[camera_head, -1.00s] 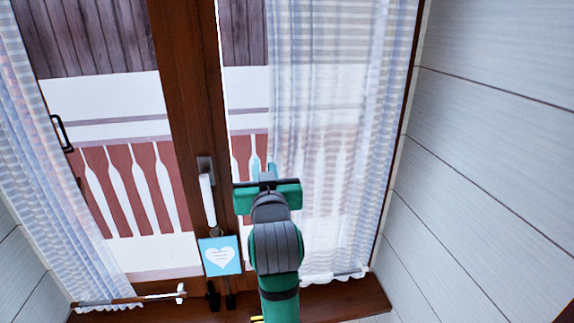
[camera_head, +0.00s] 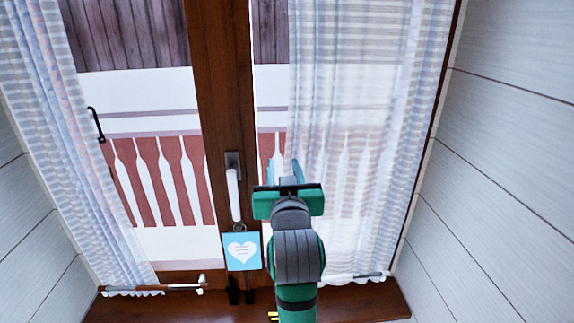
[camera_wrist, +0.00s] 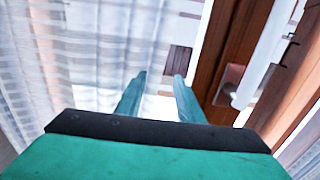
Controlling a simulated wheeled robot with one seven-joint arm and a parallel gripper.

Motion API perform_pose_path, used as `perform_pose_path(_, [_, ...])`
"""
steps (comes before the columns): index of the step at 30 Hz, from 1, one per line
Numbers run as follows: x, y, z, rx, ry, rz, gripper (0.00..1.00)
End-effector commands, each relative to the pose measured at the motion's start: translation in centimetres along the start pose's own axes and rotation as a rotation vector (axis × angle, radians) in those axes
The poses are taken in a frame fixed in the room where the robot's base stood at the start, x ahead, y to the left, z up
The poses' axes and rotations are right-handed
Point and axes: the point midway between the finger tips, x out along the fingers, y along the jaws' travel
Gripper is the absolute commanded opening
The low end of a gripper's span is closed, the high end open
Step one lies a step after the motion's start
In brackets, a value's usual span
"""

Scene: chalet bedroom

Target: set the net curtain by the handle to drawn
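A sheer striped net curtain (camera_head: 345,90) hangs over the right window pane. A second net curtain (camera_head: 50,110) hangs at the left, with a black handle (camera_head: 96,124) near its inner edge. My gripper (camera_head: 284,170) is in front of the window, near the right curtain's inner edge, with teal fingers apart. In the wrist view my gripper (camera_wrist: 160,82) shows a gap between the fingers and nothing clearly held. The right curtain (camera_wrist: 70,60) fills the left of that view. No handle on the right curtain can be made out; my arm hides part of its lower inner edge.
A brown window post (camera_head: 222,80) with a white window handle (camera_head: 233,190) stands just left of my gripper. A blue heart tag (camera_head: 242,251) hangs below it. The wooden sill (camera_head: 360,302) runs along the bottom. A panelled wall (camera_head: 500,150) bounds the right.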

Motion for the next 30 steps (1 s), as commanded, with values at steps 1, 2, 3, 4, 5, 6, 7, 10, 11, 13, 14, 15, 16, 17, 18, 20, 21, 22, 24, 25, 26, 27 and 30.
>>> perform_pose_path(1, [-0.9, 0.0, 0.0, 0.0, 0.001, 0.0, 0.34])
perform_pose_path(2, [-1.5, 0.0, 0.0, 0.0, 0.002, 0.001, 0.34])
perform_pose_path(3, [-2.3, 0.1, 0.0, 0.0, 0.001, 0.002, 0.34])
perform_pose_path(4, [-2.8, 0.2, 0.0, 0.0, 0.001, 0.002, 0.34])
perform_pose_path(5, [-3.4, 0.2, 0.0, 0.0, 0.001, 0.003, 0.34])
perform_pose_path(6, [-4.2, 0.3, 0.0, 0.0, 0.001, 0.005, 0.34])
perform_pose_path(7, [-4.7, 0.4, 0.0, 0.0, 0.002, 0.006, 0.34])
perform_pose_path(10, [-6.3, 0.7, 0.0, 0.0, 0.001, 0.01, 0.34])
perform_pose_path(11, [-6.7, 0.8, 0.0, 0.0, 0.0, 0.011, 0.34])
perform_pose_path(13, [-7.5, 0.9, 0.1, 0.0, 0.0, 0.014, 0.34])
perform_pose_path(14, [-7.8, 0.9, 0.1, 0.001, -0.001, 0.014, 0.34])
perform_pose_path(15, [-8.1, 0.9, 0.1, 0.0, -0.001, 0.015, 0.34])
perform_pose_path(16, [-8.3, 1.0, 0.1, 0.0, -0.001, 0.015, 0.34])
perform_pose_path(17, [-8.4, 1.0, 0.1, 0.001, -0.001, 0.015, 0.34])
perform_pose_path(18, [-8.5, 1.0, 0.1, 0.001, -0.001, 0.015, 0.34])
perform_pose_path(20, [-8.6, 0.9, 0.1, 0.001, -0.002, 0.014, 0.34])
perform_pose_path(21, [-8.6, 0.9, 0.1, 0.001, -0.002, 0.014, 0.34])
perform_pose_path(22, [-8.6, 0.9, 0.1, 0.001, -0.002, 0.014, 0.34])
perform_pose_path(24, [-8.6, 0.9, 0.1, 0.001, -0.002, 0.013, 0.34])
perform_pose_path(25, [-8.6, 0.9, 0.1, 0.0, -0.002, 0.013, 0.34])
perform_pose_path(26, [-8.6, 0.8, 0.1, 0.0, -0.002, 0.013, 0.34])
perform_pose_path(27, [-8.6, 0.8, 0.1, 0.001, -0.002, 0.012, 0.27])
perform_pose_path(30, [-8.5, 0.9, 0.2, 0.022, -0.004, 0.007, 0.03])
